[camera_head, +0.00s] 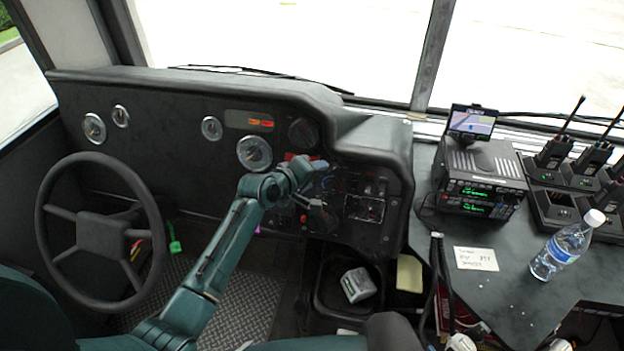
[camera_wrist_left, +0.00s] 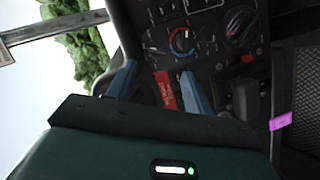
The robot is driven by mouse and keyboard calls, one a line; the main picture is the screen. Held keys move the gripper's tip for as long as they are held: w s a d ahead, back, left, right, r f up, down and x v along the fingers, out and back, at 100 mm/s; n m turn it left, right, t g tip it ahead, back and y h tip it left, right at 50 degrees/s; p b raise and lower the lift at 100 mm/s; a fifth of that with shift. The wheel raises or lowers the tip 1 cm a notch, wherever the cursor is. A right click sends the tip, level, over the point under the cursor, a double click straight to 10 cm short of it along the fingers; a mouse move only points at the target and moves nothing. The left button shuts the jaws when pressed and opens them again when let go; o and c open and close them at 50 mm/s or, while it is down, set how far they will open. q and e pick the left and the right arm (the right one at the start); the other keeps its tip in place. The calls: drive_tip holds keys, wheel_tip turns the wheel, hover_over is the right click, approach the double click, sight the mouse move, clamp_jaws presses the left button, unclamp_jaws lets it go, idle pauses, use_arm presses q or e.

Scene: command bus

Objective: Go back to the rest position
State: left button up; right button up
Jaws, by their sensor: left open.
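My left arm reaches up from the bottom of the head view, and my left gripper (camera_head: 312,188) is in front of the right part of the dashboard (camera_head: 180,105). In the left wrist view its two blue fingers (camera_wrist_left: 160,88) stand apart. A red tag (camera_wrist_left: 165,90) with white marks shows between them, in front of the switch panel. I cannot tell whether a finger touches it. A dial with a red and blue ring (camera_wrist_left: 183,41) and a black knob (camera_wrist_left: 241,27) are beyond the fingers. My right gripper is not in view.
The steering wheel (camera_head: 103,235) is left of my arm. On the right a side table (camera_head: 515,295) carries a radio unit (camera_head: 480,178), a water bottle (camera_head: 567,245) and several handheld radios (camera_head: 553,152). A bin (camera_head: 330,293) holding a grey box is below the panel.

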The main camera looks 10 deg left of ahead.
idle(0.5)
use_arm(q)
drive_tip(key=s+f+m, duration=0.4)
drive_tip(key=s, duration=0.6)
drive_tip(key=s+a+f+m+y, duration=0.1)
drive_tip(key=s+f+m, duration=0.3)
drive_tip(key=s, duration=0.6)
drive_tip(key=s+a+f+m+g, duration=0.1)
drive_tip(key=s+f+m, duration=0.3)
drive_tip(key=s, duration=0.7)
drive_tip(key=shift+a+f+y, duration=0.15)
drive_tip(key=shift+a+y, duration=0.1)
drive_tip(key=shift+y, duration=0.15)
